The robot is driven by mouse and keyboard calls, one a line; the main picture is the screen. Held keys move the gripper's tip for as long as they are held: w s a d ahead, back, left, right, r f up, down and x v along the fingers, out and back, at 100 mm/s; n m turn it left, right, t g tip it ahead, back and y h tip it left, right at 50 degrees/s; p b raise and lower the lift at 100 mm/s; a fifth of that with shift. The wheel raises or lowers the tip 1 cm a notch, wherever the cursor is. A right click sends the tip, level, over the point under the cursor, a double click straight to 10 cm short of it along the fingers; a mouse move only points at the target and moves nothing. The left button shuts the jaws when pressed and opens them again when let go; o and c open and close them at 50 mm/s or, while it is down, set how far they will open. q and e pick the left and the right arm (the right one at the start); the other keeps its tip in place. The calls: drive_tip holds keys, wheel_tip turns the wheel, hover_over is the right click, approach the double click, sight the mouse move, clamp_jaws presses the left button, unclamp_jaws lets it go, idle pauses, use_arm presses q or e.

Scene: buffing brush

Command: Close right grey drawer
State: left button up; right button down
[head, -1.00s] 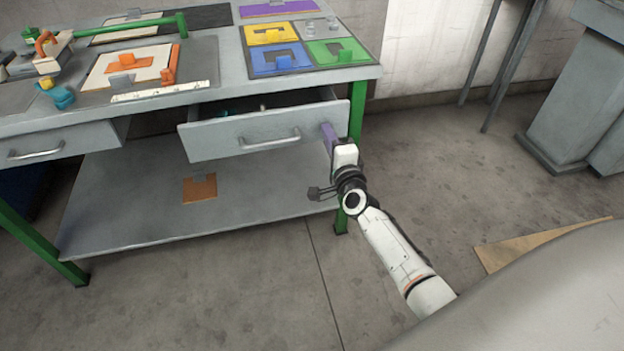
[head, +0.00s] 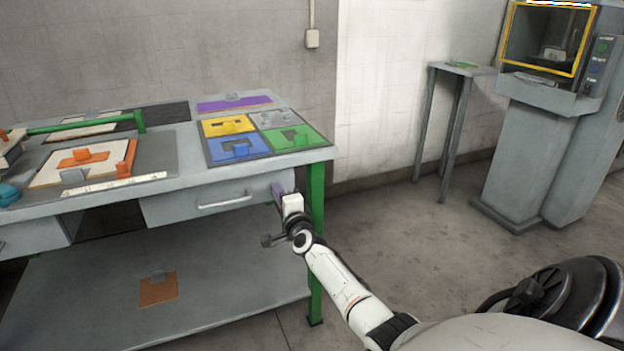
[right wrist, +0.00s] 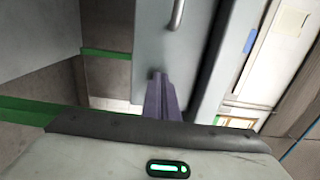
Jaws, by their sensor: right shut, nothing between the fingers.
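The right grey drawer (head: 218,201) sits under the right part of the workbench top, with its handle (head: 225,200) on the front. Its front is close to the table edge and its inside is hidden in the head view. My right gripper (head: 279,190) is shut and empty, its purple fingers against the right end of the drawer front. The right wrist view shows the shut fingers (right wrist: 160,97) at the drawer front (right wrist: 160,50), with the handle (right wrist: 178,14) beyond them. My left gripper is not in view.
The workbench top (head: 185,145) holds coloured trays, including a green one (head: 297,138). A green table leg (head: 316,240) stands right beside my right arm. A lower shelf (head: 210,285) lies below. A small stand (head: 460,70) and a grey machine (head: 530,150) are at the right; floor between is clear.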

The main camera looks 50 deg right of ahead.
drive_tip(key=shift+w+r, duration=0.15)
drive_tip(key=shift+r, duration=0.35)
drive_tip(key=f+p+v, duration=0.1)
drive_tip(key=p+v, duration=0.4)
drive_tip(key=v, duration=0.9)
drive_tip(key=shift+s, duration=0.2)
drive_tip(key=shift+f, duration=0.1)
